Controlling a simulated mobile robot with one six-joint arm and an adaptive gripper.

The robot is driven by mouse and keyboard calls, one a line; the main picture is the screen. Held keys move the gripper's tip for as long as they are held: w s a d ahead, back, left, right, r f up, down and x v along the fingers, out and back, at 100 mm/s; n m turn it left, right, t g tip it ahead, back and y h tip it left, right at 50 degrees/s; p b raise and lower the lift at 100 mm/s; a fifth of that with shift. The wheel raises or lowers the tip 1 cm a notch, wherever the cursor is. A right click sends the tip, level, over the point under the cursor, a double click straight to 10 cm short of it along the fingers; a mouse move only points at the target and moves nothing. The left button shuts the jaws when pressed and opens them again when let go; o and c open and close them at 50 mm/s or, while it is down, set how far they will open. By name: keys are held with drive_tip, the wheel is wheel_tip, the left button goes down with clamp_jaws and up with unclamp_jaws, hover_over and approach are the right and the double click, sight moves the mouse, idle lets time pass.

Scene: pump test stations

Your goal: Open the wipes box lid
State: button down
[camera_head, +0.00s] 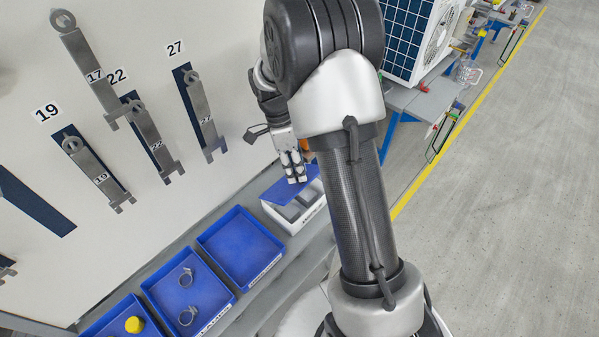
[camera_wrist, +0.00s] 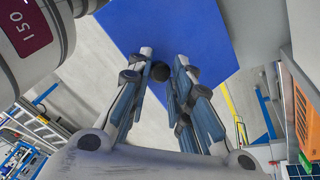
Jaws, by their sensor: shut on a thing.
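The wipes box (camera_head: 285,222) is a white box on the grey shelf in the head view, with grey openings visible in its top. Its blue lid (camera_head: 277,192) is raised at a tilt over the far side of the box. My gripper (camera_head: 296,179) is at the lid, partly in front of it. In the wrist view the blue lid (camera_wrist: 185,28) fills the top middle. There my gripper (camera_wrist: 160,70) is shut on a dark round knob (camera_wrist: 160,72) at the lid. The lid's hinge is hidden.
Blue trays (camera_head: 203,247) line the shelf to the left, holding metal clamps (camera_head: 186,278) and a yellow part (camera_head: 134,324). Wrenches (camera_head: 147,135) hang on the wall. A bench with a solar panel and fan unit (camera_head: 440,35) stands behind. Open floor (camera_head: 490,220) lies right.

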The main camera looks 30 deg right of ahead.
drive_tip(key=shift+w+a+r, duration=0.15)
drive_tip(key=shift+w+a, duration=0.1)
drive_tip(key=shift+w, duration=0.3)
drive_tip(key=shift+w+a+r, duration=0.15)
drive_tip(key=shift+w+a, duration=0.05)
drive_tip(key=shift+w, duration=0.3)
drive_tip(key=shift+a, duration=0.1)
drive_tip(key=c, duration=1.8)
unclamp_jaws()
drive_tip(key=shift+c, duration=0.2)
drive_tip(key=shift+o, duration=1.4)
drive_tip(key=shift+w+a+f, duration=0.15)
drive_tip(key=shift+w+f, duration=0.05)
drive_tip(key=shift+w, duration=0.3)
drive_tip(key=shift+o, duration=0.5)
drive_tip(key=shift+s+r, duration=0.1)
drive_tip(key=shift+s, duration=0.05)
drive_tip(key=shift+r, duration=0.1)
